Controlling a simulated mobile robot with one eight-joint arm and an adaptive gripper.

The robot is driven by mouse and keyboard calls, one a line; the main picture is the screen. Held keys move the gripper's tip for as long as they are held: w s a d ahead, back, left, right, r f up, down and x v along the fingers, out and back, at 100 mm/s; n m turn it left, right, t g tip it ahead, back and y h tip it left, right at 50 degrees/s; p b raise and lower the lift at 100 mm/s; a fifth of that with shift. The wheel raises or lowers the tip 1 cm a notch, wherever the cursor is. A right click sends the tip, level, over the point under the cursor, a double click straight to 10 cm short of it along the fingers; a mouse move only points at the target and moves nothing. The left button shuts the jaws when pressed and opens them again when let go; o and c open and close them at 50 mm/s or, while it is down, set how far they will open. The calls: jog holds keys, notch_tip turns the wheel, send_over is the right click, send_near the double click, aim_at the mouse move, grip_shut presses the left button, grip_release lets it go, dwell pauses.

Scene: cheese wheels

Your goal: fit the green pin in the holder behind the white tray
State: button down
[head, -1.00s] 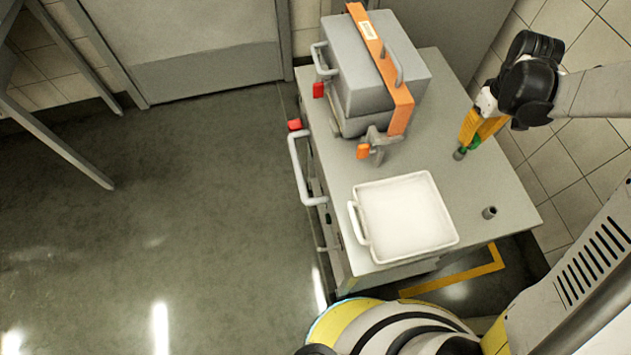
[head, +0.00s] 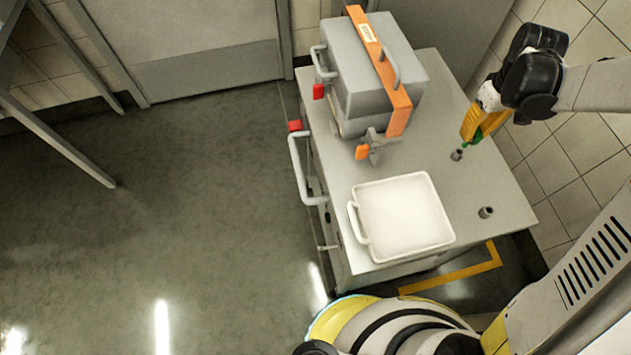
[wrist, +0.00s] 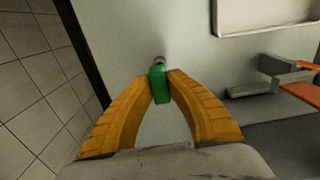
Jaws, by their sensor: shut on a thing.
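The green pin (head: 473,138) is between the yellow fingers of my gripper (head: 474,134), which is shut on it. In the wrist view the green pin (wrist: 158,86) sits between the fingertips (wrist: 160,82). A small grey round holder (head: 457,155) stands on the table behind the white tray (head: 357,190), just below and left of the pin's lower end. The holder (wrist: 159,62) also shows just beyond the pin in the wrist view, partly covered by it. I cannot tell whether pin and holder touch, but the holder's dark opening shows.
A second grey holder (head: 486,212) stands right of the tray. A grey box with an orange strap (head: 385,85) stands at the table's far left part. The tabletop (head: 420,157) between box, tray and holders is clear. A tiled wall (head: 590,160) lies close on the right.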

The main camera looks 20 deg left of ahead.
aim_at(477, 130)
jog(key=shift+r, duration=0.15)
jog(key=shift+r+p, duration=1)
jog(key=shift+r, duration=0.4)
